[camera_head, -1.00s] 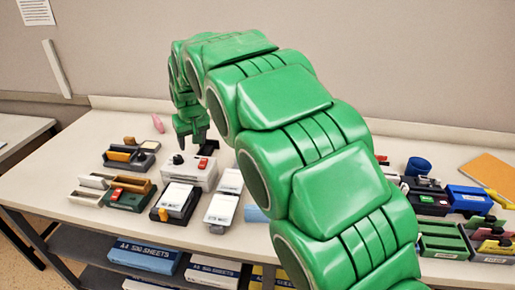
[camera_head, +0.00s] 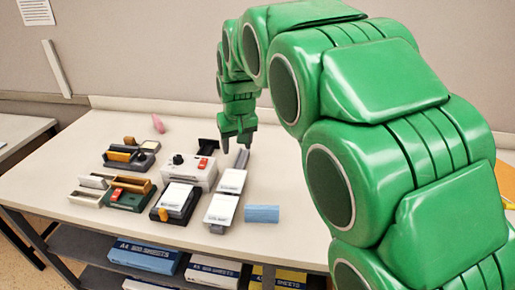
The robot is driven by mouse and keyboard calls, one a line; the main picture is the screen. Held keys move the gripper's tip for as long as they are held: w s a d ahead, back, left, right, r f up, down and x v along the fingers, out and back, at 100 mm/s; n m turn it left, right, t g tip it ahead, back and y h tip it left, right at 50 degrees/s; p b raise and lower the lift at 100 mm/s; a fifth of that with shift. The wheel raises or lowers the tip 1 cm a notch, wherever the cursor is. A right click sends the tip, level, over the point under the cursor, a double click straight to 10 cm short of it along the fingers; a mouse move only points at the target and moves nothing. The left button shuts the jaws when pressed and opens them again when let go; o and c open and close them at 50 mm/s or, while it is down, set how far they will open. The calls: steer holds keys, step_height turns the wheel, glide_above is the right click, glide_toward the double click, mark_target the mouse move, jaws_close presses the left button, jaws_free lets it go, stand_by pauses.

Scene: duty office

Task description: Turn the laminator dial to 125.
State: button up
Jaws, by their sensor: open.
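A white box-shaped device (camera_head: 189,178), which looks like the laminator, stands mid-table. It has a black dial (camera_head: 178,159) on its top left and a red switch (camera_head: 203,164) on its right. The dial's markings are too small to read. My gripper (camera_head: 236,150) points down, open and empty, to the right of the device and apart from the dial. It hangs above the table near a white-and-grey device.
White-and-grey devices (camera_head: 222,209) and a black-and-white one (camera_head: 175,201) stand in front. Several trays and a green-based device (camera_head: 124,199) stand left. My green arm hides the table's right side.

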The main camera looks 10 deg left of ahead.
steer(key=s+d+m, duration=0.1)
steer(key=s+d, duration=0.1)
steer(key=d, duration=0.4)
steer(key=shift+s+d+r, duration=0.2)
steer(key=shift+s+r, duration=0.1)
steer(key=shift+r, duration=0.1)
steer(key=w+a+f+n, duration=0.1)
steer(key=w+a, duration=0.1)
steer(key=a, duration=0.5)
steer(key=w+a+f+n, duration=0.1)
steer(key=w+a, duration=0.1)
steer(key=a, duration=0.6)
steer(key=shift+w+y, duration=0.35)
steer(key=shift+y, duration=0.05)
steer(key=shift+t, duration=0.3)
